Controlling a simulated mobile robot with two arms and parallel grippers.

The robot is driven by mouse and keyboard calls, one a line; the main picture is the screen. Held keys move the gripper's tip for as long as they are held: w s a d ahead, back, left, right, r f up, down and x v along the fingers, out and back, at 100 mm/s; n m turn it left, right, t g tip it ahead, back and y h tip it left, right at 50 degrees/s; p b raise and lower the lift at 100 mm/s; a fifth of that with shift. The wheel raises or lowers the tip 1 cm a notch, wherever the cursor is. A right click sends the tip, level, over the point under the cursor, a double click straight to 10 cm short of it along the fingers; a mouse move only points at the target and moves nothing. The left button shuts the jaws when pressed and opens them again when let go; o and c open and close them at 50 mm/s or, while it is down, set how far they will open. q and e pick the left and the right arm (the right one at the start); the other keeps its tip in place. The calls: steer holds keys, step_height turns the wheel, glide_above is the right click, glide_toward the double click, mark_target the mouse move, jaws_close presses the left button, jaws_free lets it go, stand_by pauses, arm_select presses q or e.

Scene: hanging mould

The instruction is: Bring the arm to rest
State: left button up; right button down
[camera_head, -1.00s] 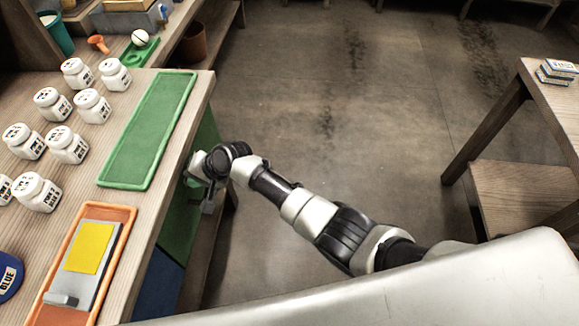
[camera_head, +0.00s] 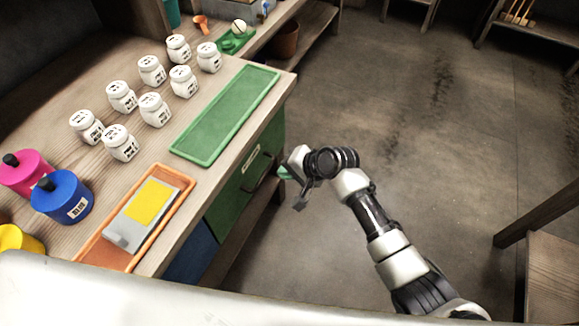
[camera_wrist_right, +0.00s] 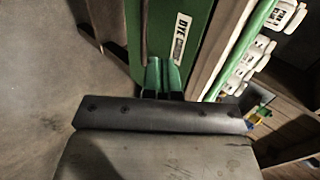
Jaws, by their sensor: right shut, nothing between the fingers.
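My right arm (camera_head: 375,215) reaches in from the lower right in the head view, over the floor beside the bench. My right gripper (camera_head: 287,174) is in front of the green drawer (camera_head: 236,195), close to its dark handle (camera_head: 262,174). In the right wrist view the green fingertips (camera_wrist_right: 163,74) are together with nothing between them. The drawer front (camera_wrist_right: 182,15) with its DYE label (camera_wrist_right: 181,42) lies beyond them. I cannot tell whether the fingers touch it. My left gripper is not in view.
The bench carries a green tray (camera_head: 225,115), several white jars (camera_head: 155,110), an orange tray (camera_head: 183,208) with a yellow sheet (camera_head: 149,201), and a blue pot (camera_head: 62,197). A wooden table (camera_head: 552,275) stands at the right. The floor (camera_head: 440,150) between is clear.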

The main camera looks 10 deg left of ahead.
steer(key=s+d+f+h, duration=0.2)
steer(key=s+d+f, duration=0.35)
steer(key=f, duration=0.35)
steer(key=s+d+f+h, duration=0.2)
steer(key=s+d+f, duration=0.3)
steer(key=f, duration=0.4)
steer(key=s+d+f+h, duration=0.2)
steer(key=s+d+f, duration=0.2)
steer(key=d+f, duration=0.45)
steer(key=s+d+f+n+h, duration=0.1)
steer(key=s+d+f+n, duration=0.1)
steer(key=s, duration=0.7)
steer(key=s+d+f+n+g+h, duration=0.1)
steer(key=s+d+f, duration=0.4)
steer(key=s, duration=0.5)
steer(key=s+d+f+n+g+h, duration=0.1)
steer(key=s+d+f+n, duration=0.2)
steer(key=s, duration=0.6)
step_height(320, 180, down, 2)
steer(key=shift+s+d+p, duration=0.3)
steer(key=shift+d, duration=0.4)
